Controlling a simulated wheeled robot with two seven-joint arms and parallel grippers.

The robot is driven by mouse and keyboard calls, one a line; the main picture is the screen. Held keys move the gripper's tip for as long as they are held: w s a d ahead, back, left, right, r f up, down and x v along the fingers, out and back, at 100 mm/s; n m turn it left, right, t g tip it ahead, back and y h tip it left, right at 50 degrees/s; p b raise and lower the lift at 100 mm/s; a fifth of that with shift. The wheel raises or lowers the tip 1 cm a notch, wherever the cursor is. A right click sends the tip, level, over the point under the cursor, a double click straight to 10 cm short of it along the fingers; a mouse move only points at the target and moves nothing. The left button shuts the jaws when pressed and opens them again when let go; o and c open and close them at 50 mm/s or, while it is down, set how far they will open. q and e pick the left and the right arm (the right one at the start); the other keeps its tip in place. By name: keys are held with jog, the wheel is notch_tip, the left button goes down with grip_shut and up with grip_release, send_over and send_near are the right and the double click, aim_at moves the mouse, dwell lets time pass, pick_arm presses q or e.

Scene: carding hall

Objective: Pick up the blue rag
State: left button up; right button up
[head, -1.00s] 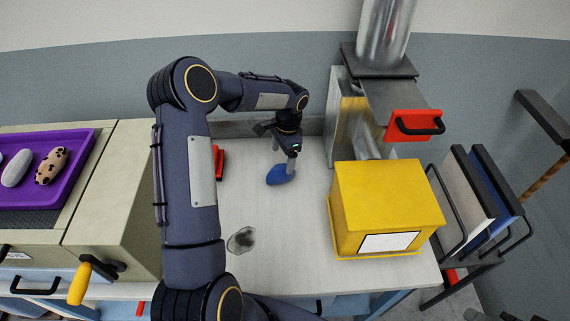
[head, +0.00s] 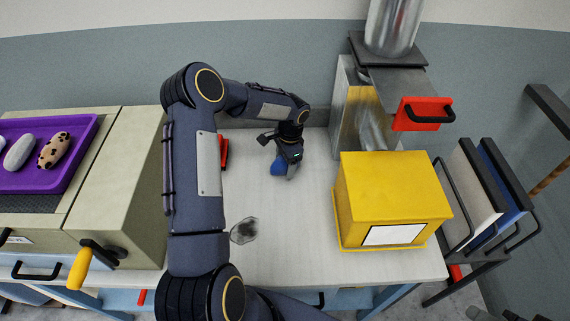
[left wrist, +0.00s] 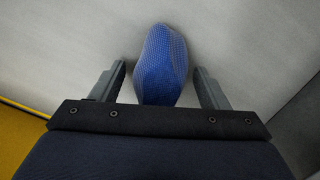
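The blue rag (head: 278,166) lies on the light worktop, partly hidden behind my left gripper in the head view. In the left wrist view the rag (left wrist: 161,66) is a rounded, textured blue lump between the two fingers. My left gripper (left wrist: 163,88) is open around it, with a gap visible on both sides. In the head view my left gripper (head: 288,172) is low over the worktop at the rag. My right gripper is not in view.
A yellow box (head: 390,195) with a white label stands right of the rag. A grey fluffy patch (head: 243,231) lies nearer on the worktop (head: 300,245). A purple tray (head: 75,180) with rounded items is at left.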

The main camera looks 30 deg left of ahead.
pick_arm(q)
jog(key=c, duration=0.7)
jog(key=shift+c, duration=0.2)
jog(key=shift+r+p, duration=0.35)
jog(key=shift+r, duration=0.2)
notch_tip(320, 180, up, 3)
jog(key=shift+f+p, duration=0.15)
jog(key=shift+p, duration=0.6)
jog(key=s+d+r, duration=0.8)
jog(key=s+r, duration=0.1)
jog(key=s, duration=0.2)
jog(key=shift+s+d, duration=0.15)
jog(key=shift+r, duration=0.1)
